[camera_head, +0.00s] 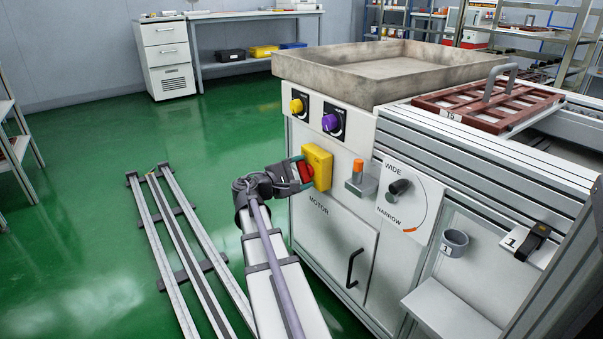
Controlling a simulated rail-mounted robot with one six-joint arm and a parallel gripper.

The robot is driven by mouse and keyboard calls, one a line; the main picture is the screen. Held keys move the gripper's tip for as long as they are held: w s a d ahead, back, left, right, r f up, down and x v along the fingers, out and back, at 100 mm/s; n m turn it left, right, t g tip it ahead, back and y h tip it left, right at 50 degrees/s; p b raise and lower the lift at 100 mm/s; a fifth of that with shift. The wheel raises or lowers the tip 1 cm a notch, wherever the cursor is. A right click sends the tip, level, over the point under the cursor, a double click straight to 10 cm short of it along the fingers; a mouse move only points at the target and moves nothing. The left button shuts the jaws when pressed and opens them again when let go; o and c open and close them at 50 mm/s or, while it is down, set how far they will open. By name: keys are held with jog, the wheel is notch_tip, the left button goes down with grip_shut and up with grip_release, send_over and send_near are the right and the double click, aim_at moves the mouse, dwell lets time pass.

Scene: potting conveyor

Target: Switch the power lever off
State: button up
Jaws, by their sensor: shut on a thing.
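The power lever is a red handle (307,172) on a yellow switch box (320,164), fixed to the front of the white machine cabinet above the word MOTOR. My gripper (299,172) comes from the left and is shut on the red handle. The fingers cover part of the handle, so its exact angle is hard to tell. My arm reaches up to it from the bottom of the view.
Right of the box are an orange-tipped switch (358,171) and a black WIDE/NARROW knob (399,187). Yellow (296,106) and purple (331,122) knobs sit above. A door handle (355,267) sticks out below. Floor rails (180,245) lie left; green floor is clear beyond.

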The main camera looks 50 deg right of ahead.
jog(key=shift+n, duration=0.4)
jog(key=o, duration=0.9)
jog(key=v, duration=1.1)
